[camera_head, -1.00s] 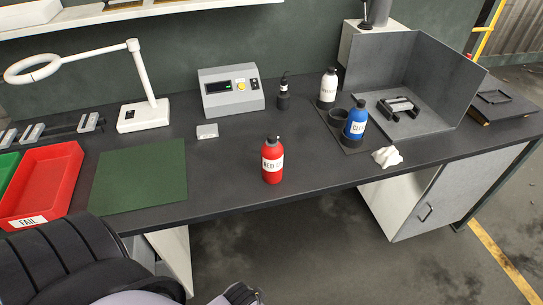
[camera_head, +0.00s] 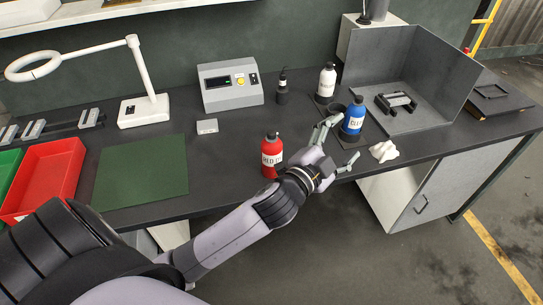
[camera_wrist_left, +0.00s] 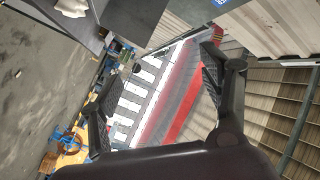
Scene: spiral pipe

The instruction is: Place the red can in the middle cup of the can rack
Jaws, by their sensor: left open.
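The red can (camera_head: 269,150) stands upright on the dark bench near its front edge, its lower right side partly covered by my wrist. The can rack's middle cup (camera_head: 337,108) looks empty, partly hidden by my finger. The white can (camera_head: 327,79) stands in the back cup and the blue can (camera_head: 354,117) in the front one. My left gripper (camera_head: 341,141) is open and empty, right of the red can and close in front of the blue can. In the left wrist view, its spread fingers (camera_wrist_left: 158,88) have no can between them.
A green mat (camera_head: 141,172) and a red tray (camera_head: 45,180) lie on the left. A crumpled white cloth (camera_head: 383,151) lies right of my gripper. A grey meter box (camera_head: 230,86), small dark bottle (camera_head: 283,90) and grey-walled booth (camera_head: 425,75) stand behind.

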